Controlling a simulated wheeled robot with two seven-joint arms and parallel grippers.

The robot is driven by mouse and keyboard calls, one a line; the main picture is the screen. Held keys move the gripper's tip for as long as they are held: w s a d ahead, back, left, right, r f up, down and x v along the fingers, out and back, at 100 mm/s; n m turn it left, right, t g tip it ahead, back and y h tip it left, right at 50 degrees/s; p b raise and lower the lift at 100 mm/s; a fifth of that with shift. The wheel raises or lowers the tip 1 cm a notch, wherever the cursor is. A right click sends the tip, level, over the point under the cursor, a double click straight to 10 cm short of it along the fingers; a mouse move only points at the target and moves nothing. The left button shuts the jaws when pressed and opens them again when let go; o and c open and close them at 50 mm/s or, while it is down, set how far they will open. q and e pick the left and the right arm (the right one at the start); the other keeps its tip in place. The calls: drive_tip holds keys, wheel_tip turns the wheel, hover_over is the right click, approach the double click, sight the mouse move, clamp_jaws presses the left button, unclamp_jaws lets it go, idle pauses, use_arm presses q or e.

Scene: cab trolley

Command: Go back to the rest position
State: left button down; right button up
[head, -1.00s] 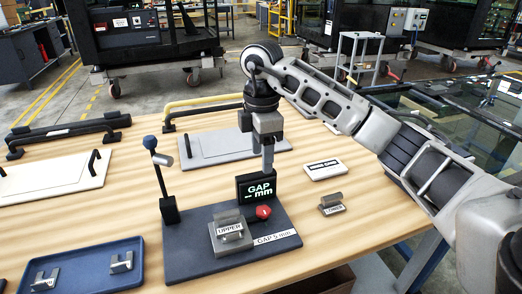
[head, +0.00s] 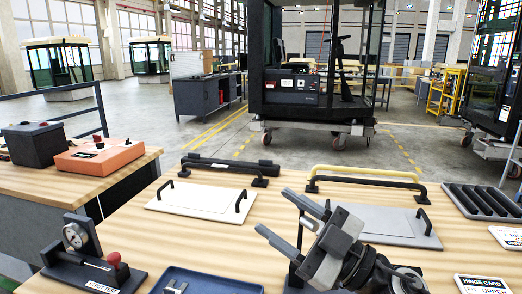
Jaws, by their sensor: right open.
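My right gripper (head: 272,210) is in the lower middle of the head view, raised over the wooden table (head: 150,232). Its two fingers are apart, with nothing between them, and point to the upper left. The right wrist and gripper block the view of part of the table's front. A dark upright post (head: 297,245) shows partly behind the gripper. My left gripper is not in view.
Two panels with handles, one white (head: 200,203) and one grey (head: 385,222), lie behind the gripper. A side bench (head: 115,178) holds an orange box (head: 98,155). Open floor lies beyond.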

drive_tip(key=w+d+f+m+t+h, duration=0.2)
drive_tip(key=d+f+m+t+h, duration=0.55)
drive_tip(key=d+m+h, duration=0.65)
drive_tip(key=s+d+f+m+g+h, duration=0.1)
drive_tip(key=s+f+g+h, duration=0.1)
drive_tip(key=f, duration=0.3)
drive_tip(key=s+d+f+m+g+h, duration=0.1)
drive_tip(key=s+f+g+h, duration=0.1)
drive_tip(key=s+f, duration=0.3)
drive_tip(key=s+d+f+m+g+h, duration=0.1)
drive_tip(key=s+f+g+h, duration=0.1)
drive_tip(key=s+f+g, duration=0.2)
drive_tip(key=shift+d+f+m+g, duration=0.25)
drive_tip(key=shift+f+m, duration=0.15)
drive_tip(key=shift+f, duration=0.5)
drive_tip(key=s+a+f+n+g+y, duration=0.1)
drive_tip(key=s+f+g, duration=0.2)
drive_tip(key=s, duration=0.4)
drive_tip(key=s+f+n+g, duration=0.1)
drive_tip(key=s+f+g, duration=0.25)
drive_tip(key=s, duration=0.35)
drive_tip(key=w+a+f+t+y, duration=0.2)
drive_tip(key=w+a+f+t, duration=0.3)
drive_tip(key=w+f+t, duration=0.1)
drive_tip(key=shift+w+a+f+y, duration=0.25)
drive_tip(key=shift+w+f+y, duration=0.05)
drive_tip(key=shift+f+y, duration=0.15)
drive_tip(key=shift+t, duration=0.25)
